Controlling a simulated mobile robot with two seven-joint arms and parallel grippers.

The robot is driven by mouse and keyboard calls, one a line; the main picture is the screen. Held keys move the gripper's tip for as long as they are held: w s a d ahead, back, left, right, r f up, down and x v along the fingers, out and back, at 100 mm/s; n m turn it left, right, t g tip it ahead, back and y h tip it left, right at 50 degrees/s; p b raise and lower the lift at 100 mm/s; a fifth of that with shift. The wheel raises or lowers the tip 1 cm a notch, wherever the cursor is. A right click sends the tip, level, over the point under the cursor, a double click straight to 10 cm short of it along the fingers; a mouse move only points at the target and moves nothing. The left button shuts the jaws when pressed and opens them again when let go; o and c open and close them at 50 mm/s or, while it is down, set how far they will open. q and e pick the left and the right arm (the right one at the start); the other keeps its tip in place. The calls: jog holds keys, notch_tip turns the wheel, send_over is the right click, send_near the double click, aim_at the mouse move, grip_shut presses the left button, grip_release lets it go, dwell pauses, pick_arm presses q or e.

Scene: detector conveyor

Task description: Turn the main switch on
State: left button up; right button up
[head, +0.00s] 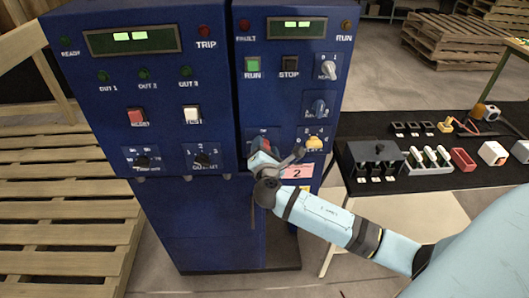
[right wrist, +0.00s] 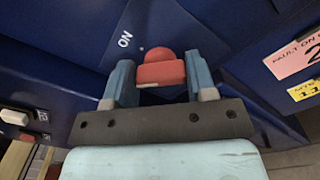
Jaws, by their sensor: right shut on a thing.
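The main switch is a red rotary knob (right wrist: 161,70) on the lower front of the right blue cabinet (head: 290,95), with a white "ON" label to its left in the right wrist view. In the head view the knob is mostly hidden behind my right gripper (head: 266,157). My right gripper also shows in the right wrist view (right wrist: 161,82), with one blue-grey finger on each side of the knob, shut on it. My left gripper is in neither view.
A black-topped table (head: 440,180) with small parts is at right. Wooden pallets (head: 50,215) lie at left.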

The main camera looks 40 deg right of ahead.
pick_arm(q)
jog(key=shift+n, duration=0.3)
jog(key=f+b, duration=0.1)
jog(key=b, duration=0.1)
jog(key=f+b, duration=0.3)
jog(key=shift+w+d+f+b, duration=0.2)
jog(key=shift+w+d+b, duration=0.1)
jog(key=shift+b, duration=0.1)
pick_arm(e)
jog(key=m, duration=0.9)
jog(key=shift+f, duration=0.25)
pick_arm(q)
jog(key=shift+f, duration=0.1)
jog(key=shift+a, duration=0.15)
pick_arm(e)
jog(key=o, duration=0.9)
jog(key=shift+r, duration=0.1)
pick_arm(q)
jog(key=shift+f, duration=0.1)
pick_arm(e)
jog(key=shift+o, duration=0.2)
pick_arm(q)
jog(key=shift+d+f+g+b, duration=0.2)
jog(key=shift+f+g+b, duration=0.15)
jog(key=shift+b, duration=0.2)
pick_arm(e)
jog(key=v, duration=1.4)
jog(key=shift+d, duration=0.2)
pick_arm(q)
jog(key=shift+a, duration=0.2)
